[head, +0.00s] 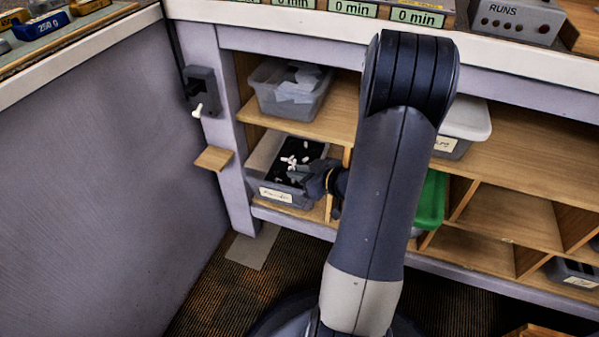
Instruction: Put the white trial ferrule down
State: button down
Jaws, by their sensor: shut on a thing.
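My gripper (300,174) reaches in from the right over a grey open bin (250,178) on the lower left shelf. It is shut on a small white piece, which I take to be the white trial ferrule (292,168). Several other small white pieces (291,159) show against the dark inside of this bin. At this size I cannot tell whether the held ferrule touches the bin's contents. The bin has a pale label on its front, too small to read.
A grey bin (304,103) with pale contents sits on the shelf above. A wooden divider (346,158) stands close to my gripper. A small wooden ledge (213,158) and a dark box (201,88) with a white piece are on the left post. A green bin (431,205) is behind my arm.

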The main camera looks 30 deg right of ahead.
jog(key=shift+f, duration=0.55)
jog(key=c, duration=1.4)
grip_release()
jog(key=shift+r, duration=0.25)
jog(key=p+v, duration=0.5)
jog(key=v, duration=0.7)
jog(key=shift+r+p, duration=0.3)
jog(key=shift+r, duration=0.1)
